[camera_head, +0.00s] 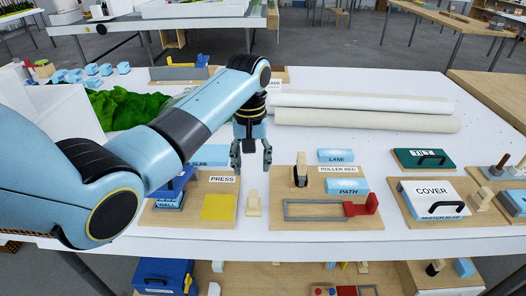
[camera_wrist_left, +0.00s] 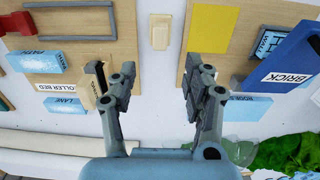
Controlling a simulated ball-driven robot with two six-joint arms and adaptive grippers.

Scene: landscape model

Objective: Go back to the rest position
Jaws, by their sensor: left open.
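My left gripper (camera_head: 251,160) hangs over the white table (camera_head: 300,240), between the press board and the roller bed board. Its two fingers are apart with nothing between them. In the left wrist view the open fingers (camera_wrist_left: 160,95) show the bare white table between them, with a small wooden block (camera_wrist_left: 160,32) beyond the fingertips. That block also stands on the table in the head view (camera_head: 253,204). My left arm reaches in from the left and crosses the table. My right gripper does not show.
The press board (camera_head: 226,213) holds a yellow square (camera_head: 218,207). The roller bed board (camera_head: 288,213) carries blue blocks and a red piece (camera_head: 362,205). A cover (camera_head: 437,197) stands at right. Long white rolls (camera_head: 370,119) lie behind. Green terrain (camera_head: 125,108) is at left.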

